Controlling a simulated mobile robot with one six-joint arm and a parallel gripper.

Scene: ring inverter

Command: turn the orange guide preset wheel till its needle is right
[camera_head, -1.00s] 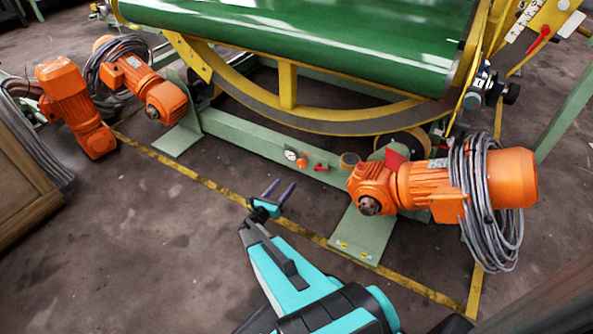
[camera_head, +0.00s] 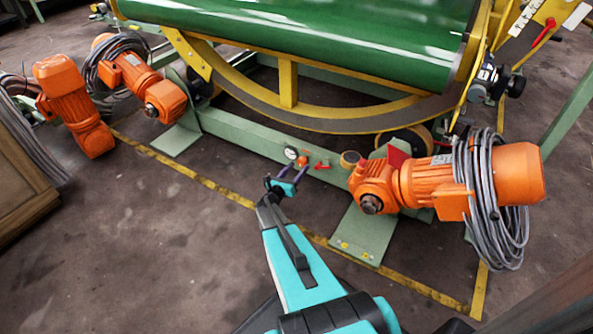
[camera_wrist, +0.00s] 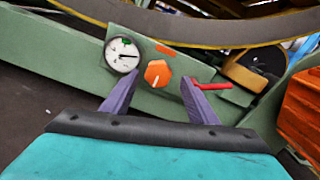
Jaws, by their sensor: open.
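The orange guide preset wheel (camera_wrist: 157,73) is a small knob with a pale pointer mark on the green beam, and it also shows in the head view (camera_head: 303,161). A round white dial gauge (camera_wrist: 122,55) with a dark needle and a green mark near its top sits just left of the wheel; it also shows in the head view (camera_head: 291,153). My gripper (camera_wrist: 155,88) is open and empty, its two purple fingers on either side of the wheel in the wrist view. It also shows in the head view (camera_head: 287,172). I cannot tell whether the fingers touch the wheel.
A red lever (camera_wrist: 212,86) sits right of the wheel, close to my right finger. The green beam (camera_head: 240,130) runs below the yellow curved frame. An orange motor with coiled cable (camera_head: 430,182) stands to the right. The floor in front is clear.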

